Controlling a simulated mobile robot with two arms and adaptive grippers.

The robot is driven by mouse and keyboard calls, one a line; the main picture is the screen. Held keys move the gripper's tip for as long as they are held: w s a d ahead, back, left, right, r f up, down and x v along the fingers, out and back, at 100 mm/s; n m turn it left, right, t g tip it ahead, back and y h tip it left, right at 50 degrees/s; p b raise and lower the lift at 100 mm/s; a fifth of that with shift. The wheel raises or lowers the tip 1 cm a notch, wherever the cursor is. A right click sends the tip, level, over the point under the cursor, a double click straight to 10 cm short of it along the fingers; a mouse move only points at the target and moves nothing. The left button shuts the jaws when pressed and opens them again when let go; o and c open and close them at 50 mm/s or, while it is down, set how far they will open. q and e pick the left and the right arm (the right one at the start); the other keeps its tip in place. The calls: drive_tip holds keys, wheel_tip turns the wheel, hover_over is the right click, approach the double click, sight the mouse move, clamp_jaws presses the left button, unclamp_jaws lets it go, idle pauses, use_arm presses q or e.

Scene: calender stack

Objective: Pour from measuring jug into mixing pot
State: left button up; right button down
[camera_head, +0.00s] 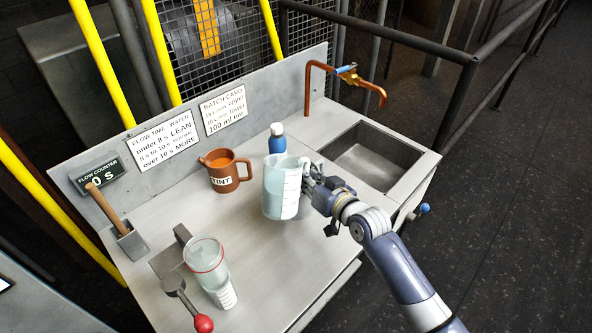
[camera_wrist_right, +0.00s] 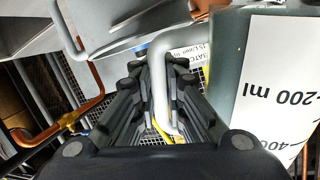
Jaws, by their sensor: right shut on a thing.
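The measuring jug (camera_head: 281,190) is a clear vessel with a white scale and pale contents, upright over the middle of the counter. It also shows in the right wrist view, where its label (camera_wrist_right: 270,92) reads 200 ml. My right gripper (camera_head: 312,185) is shut on the jug's handle (camera_wrist_right: 163,85), on the jug's right side. I cannot tell whether the jug's base touches the counter. No vessel is labelled as the mixing pot; a clear vessel with a red rim (camera_head: 207,258) stands at front left, above a scaled clear part. My left gripper is not in view.
A brown mug marked TINT (camera_head: 224,172) and a blue bottle with white cap (camera_head: 277,140) stand behind the jug. A sink (camera_head: 376,158) with a copper tap (camera_head: 372,84) is at right. A red-knobbed lever (camera_head: 203,323) is at front left; a wooden-handled tool (camera_head: 107,208) stands at left.

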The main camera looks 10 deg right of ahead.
drive_tip(key=shift+w+d+r+p, duration=0.1)
drive_tip(key=shift+r+p, duration=0.25)
drive_tip(key=shift+r, duration=0.1)
drive_tip(key=shift+w+m+g+p, duration=0.15)
drive_tip(key=shift+m+g+p, duration=0.45)
drive_tip(key=shift+g+p, duration=0.1)
drive_tip(key=shift+f, duration=0.25)
drive_tip(key=shift+d, duration=0.15)
drive_tip(key=shift+w+r+g+p, duration=0.1)
drive_tip(key=shift+g+p, duration=0.2)
drive_tip(key=shift+p, duration=0.05)
drive_tip(key=shift+w+m, duration=0.1)
drive_tip(key=shift+m, duration=0.2)
drive_tip(key=shift+g+y+p, duration=0.3)
drive_tip(key=shift+p, duration=0.15)
